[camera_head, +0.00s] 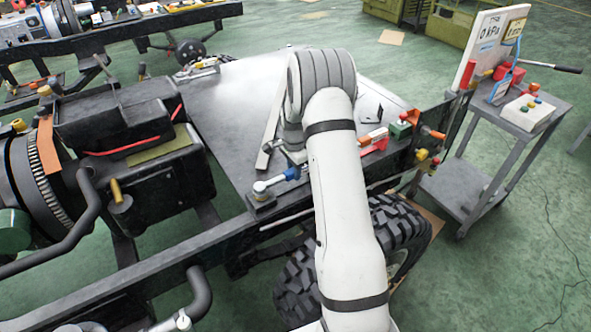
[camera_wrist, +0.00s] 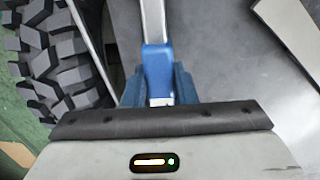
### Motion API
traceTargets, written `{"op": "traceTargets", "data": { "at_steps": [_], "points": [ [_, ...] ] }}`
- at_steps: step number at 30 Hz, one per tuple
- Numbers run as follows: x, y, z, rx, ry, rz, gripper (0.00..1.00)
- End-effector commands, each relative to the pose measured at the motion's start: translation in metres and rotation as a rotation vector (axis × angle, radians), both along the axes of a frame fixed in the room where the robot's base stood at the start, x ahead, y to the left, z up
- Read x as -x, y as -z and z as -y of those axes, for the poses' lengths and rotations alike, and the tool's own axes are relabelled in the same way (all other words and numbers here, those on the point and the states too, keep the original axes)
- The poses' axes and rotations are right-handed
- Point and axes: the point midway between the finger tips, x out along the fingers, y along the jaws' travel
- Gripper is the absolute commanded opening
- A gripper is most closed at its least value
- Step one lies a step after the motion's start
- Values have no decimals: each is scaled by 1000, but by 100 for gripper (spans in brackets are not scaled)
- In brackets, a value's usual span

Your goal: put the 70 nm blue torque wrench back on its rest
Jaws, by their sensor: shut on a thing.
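The blue torque wrench (camera_wrist: 157,72) has a blue grip and a silver shaft. In the wrist view it stands between the blue fingers of my gripper (camera_wrist: 159,88), which are shut on the blue grip. The shaft runs away toward the top edge of that view. In the head view a silver-white round end (camera_head: 261,187) with a blue part shows left of my arm, just above a small dark block (camera_head: 261,204) at the table's front edge. I cannot tell whether it touches the block. No 70 Nm marking is readable.
The grey worktop (camera_head: 225,120) carries a long flat bar (camera_head: 268,135). Small red, green and orange items (camera_head: 400,129) lie right of my arm. A treaded tyre (camera_head: 400,225) is below the front edge. A grey cart (camera_head: 525,130) stands at right.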

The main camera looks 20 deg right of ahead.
Motion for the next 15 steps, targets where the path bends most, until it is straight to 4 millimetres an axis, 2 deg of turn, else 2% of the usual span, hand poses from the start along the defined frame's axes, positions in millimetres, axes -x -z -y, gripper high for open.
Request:
{"op": "traceTargets", "data": {
  "at_steps": [2,3,12,15],
  "points": [
    [-1,-1,0,1,0,2,0],
    [-1,-1,0,1,0,2,26],
    [0,-1,0,0,0,1,51],
    [0,0,0,0,0,1,51]
  ]
}}
